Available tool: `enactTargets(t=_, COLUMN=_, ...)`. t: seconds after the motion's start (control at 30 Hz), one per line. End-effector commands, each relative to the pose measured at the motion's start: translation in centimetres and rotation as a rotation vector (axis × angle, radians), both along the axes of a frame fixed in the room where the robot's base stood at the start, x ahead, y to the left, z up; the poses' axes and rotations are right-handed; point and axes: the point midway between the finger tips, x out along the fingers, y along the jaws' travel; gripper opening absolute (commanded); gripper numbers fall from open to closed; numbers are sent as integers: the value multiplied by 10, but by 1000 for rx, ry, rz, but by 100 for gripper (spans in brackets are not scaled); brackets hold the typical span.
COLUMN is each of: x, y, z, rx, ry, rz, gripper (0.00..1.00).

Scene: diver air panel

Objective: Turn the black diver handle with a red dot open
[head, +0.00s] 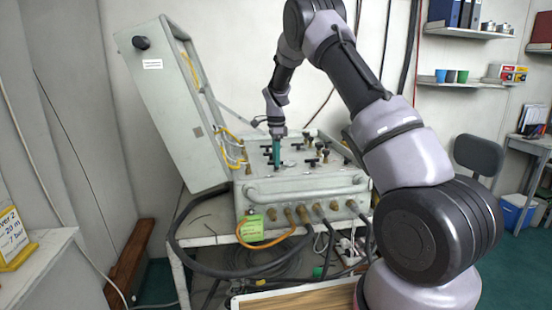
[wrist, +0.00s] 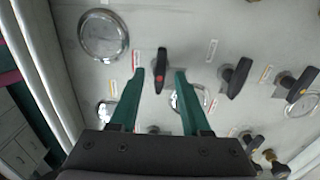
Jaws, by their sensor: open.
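The black handle with a red dot (wrist: 160,70) stands on the light grey panel (wrist: 120,20) in the wrist view. It lies nearly lengthwise in the picture, its red dot facing the camera. My gripper (wrist: 160,80) has two green fingers, open, one on each side of this handle with gaps between. Whether the fingertips are level with the handle in depth I cannot tell. In the head view my gripper (head: 276,163) points down over the panel top (head: 318,172), and the red-dot handle cannot be made out there.
Other black handles, one (wrist: 236,78) to the right and another (wrist: 302,84) beyond it, stand on the panel. A round gauge (wrist: 103,35) is at upper left. The case's raised lid (head: 170,105) stands left of my gripper. Hoses (head: 200,240) hang at the front.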

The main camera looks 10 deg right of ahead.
Motion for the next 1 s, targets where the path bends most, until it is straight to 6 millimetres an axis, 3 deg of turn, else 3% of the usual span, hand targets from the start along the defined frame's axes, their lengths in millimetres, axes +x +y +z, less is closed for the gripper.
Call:
enactTargets(t=0.13, x=0, y=0, z=0, rx=0, ry=0, rz=0, gripper=47)
enactTargets(t=0.17, x=0, y=0, z=0, rx=0, ry=0, rz=0, gripper=43)
enactTargets(t=0.27, x=0, y=0, z=0, rx=0, ry=0, rz=0, gripper=5)
enactTargets(t=0.3, x=0, y=0, z=0, rx=0, ry=0, rz=0, gripper=0)
enactTargets(t=0.67, x=0, y=0, z=0, rx=0, ry=0, rz=29, gripper=0)
enactTargets(t=1.0, x=0, y=0, z=0, rx=1, ry=0, rz=235, gripper=0)
